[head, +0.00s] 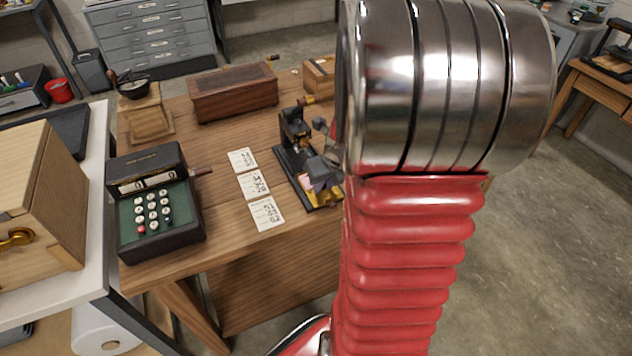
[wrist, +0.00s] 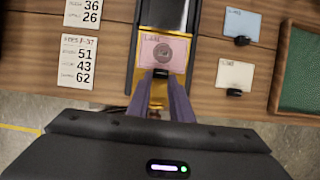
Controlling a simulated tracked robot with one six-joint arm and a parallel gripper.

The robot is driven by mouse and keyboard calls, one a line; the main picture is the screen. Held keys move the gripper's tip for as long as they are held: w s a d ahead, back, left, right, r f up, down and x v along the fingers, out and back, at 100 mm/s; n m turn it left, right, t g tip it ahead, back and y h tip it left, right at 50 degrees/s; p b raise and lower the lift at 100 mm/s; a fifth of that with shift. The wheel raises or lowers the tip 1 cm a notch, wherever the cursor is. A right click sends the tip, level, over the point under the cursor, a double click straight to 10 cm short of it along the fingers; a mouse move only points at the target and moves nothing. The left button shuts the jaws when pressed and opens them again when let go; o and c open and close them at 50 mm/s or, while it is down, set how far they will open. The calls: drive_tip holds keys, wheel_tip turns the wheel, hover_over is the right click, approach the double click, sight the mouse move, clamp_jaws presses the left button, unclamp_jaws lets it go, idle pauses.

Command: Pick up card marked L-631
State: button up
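A pink card (wrist: 163,53) with a round dark print lies on the gold plate (wrist: 158,92) of a black device. A small handwritten label on its upper left is too small to read surely. A small black piece sits at the card's near edge. A blue card (wrist: 242,24) and a cream card (wrist: 234,74) lie to the right, each with a black piece on it; their labels are unreadable. In the head view, my gripper (head: 326,172) is over the black device (head: 289,165).
White number cards (head: 253,185) lie left of the device on the wooden table. An adding machine (head: 153,205) stands farther left, and a wooden box (head: 232,92) at the back. A green-lined tray (wrist: 302,70) is at the wrist view's right edge. My arm hides the table's right side.

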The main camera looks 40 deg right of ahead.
clamp_jaws()
drive_tip(key=shift+r, duration=0.1)
wheel_tip(320, 180, up, 10)
idle(0.6)
idle(0.4)
